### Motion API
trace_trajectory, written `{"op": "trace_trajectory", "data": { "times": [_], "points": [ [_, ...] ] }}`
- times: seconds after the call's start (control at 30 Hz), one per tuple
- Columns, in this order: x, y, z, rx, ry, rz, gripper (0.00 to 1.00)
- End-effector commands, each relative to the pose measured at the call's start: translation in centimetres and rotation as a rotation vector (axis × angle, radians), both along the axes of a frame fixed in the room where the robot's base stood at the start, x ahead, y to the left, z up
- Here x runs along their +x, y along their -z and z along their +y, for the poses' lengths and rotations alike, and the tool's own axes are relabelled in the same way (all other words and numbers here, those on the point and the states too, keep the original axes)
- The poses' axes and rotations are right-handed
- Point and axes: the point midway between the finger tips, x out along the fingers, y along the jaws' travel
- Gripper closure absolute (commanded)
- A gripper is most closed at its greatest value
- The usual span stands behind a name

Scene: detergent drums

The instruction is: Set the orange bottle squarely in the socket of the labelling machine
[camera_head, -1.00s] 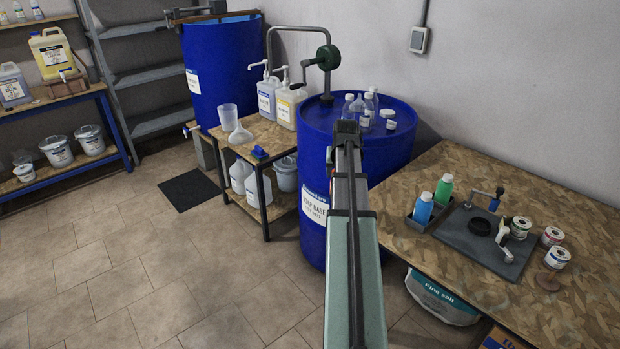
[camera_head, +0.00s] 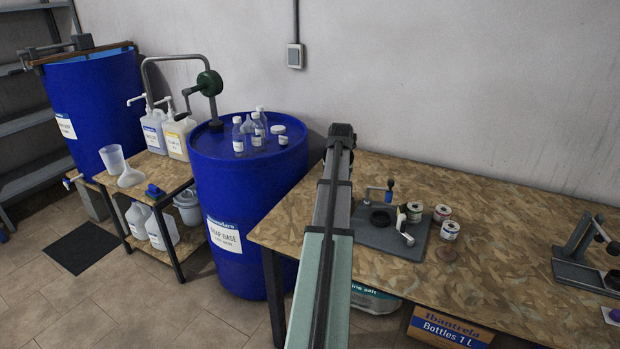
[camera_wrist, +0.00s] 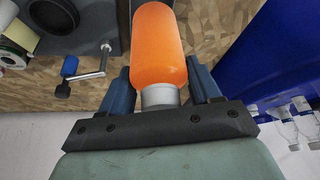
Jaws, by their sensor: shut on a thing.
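The orange bottle (camera_wrist: 160,45) is between the two fingers of my gripper (camera_wrist: 160,78) in the wrist view. The gripper is shut on its pale cap end, and the body extends away from the palm. In the head view my arm hides the bottle. The labelling machine (camera_head: 402,241) is a grey plate on the wooden table, with a crank arm and label rolls at its right. Its dark round socket (camera_head: 380,218) looks empty. In the wrist view the socket (camera_wrist: 53,17) lies left of the bottle, apart from it.
Label rolls (camera_head: 442,213) stand at the machine's right edge. A crank with a blue handle (camera_head: 389,190) rises behind the socket. A second grey device (camera_head: 580,262) is at the far right. A blue drum (camera_head: 245,190) with small bottles on top stands left of the table (camera_head: 490,285).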

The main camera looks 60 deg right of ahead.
Motion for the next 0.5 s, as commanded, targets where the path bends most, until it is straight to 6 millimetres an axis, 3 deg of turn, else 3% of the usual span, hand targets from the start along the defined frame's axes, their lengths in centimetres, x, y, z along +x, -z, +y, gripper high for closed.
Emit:
{"op": "trace_trajectory", "data": {
  "times": [0.3, 0.5],
  "points": [
    [-10.7, 0.6, -3.3, -0.002, 0.221, 0.016, 0.76],
    [-14.8, 0.9, -4.1, -0.004, 0.307, 0.023, 0.76]
  ]
}}
